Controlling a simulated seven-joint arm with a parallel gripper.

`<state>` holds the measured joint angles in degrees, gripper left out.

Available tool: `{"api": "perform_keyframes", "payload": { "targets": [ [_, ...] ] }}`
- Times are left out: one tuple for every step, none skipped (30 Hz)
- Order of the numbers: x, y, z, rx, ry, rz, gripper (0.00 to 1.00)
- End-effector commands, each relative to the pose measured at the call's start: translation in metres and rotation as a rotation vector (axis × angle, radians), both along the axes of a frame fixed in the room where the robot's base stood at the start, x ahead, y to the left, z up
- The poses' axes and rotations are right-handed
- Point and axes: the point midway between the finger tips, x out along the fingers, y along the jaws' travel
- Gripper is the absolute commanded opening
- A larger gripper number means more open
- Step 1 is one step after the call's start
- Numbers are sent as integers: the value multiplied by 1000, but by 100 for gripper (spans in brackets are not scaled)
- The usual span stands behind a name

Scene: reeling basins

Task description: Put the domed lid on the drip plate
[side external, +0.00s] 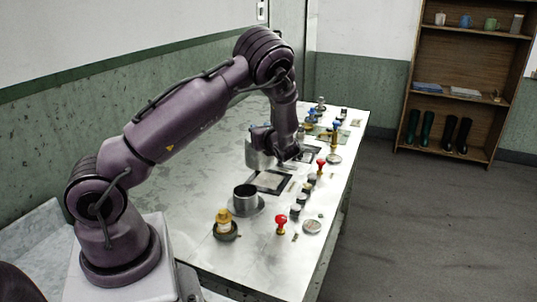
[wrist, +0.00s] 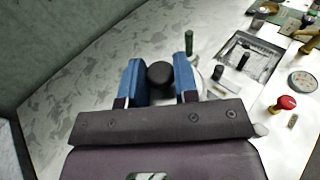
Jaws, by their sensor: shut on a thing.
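My gripper (wrist: 160,68) has its two blue fingers closed on a dark round knob (wrist: 160,76) in the wrist view. The knob appears to be the domed lid's; the dome itself cannot be made out clearly. I cannot identify the drip plate with certainty.
A yellow-topped item (side external: 223,220) and red-knobbed stamps (side external: 281,222) stand nearby. A square tray (side external: 270,182) and several small dark jars line the table. The table's left side is clear.

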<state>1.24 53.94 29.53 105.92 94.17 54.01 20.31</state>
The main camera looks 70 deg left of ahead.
Motion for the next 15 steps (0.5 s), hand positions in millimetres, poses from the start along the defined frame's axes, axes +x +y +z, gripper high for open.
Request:
{"api": "perform_keyframes", "payload": {
  "targets": [
    [7,8,-12,0,2,2,2],
    [10,11,-18,0,2,3,2],
    [15,15,-26,-1,2,3,2],
    [19,18,-31,0,1,2,2],
    [22,20,-36,0,1,2,2],
    [25,23,-41,0,1,1,2],
    [27,25,-45,0,2,2,2],
    [29,27,-47,1,0,1,2],
    [31,28,-50,1,1,1,2],
    [33,29,-52,1,0,0,2],
    [34,29,-53,1,0,1,2],
    [35,30,-54,1,-1,1,2],
    [36,31,-56,1,-1,1,2],
    [37,33,-59,0,0,2,2],
    [39,35,-64,0,0,2,2]
  ]
}}
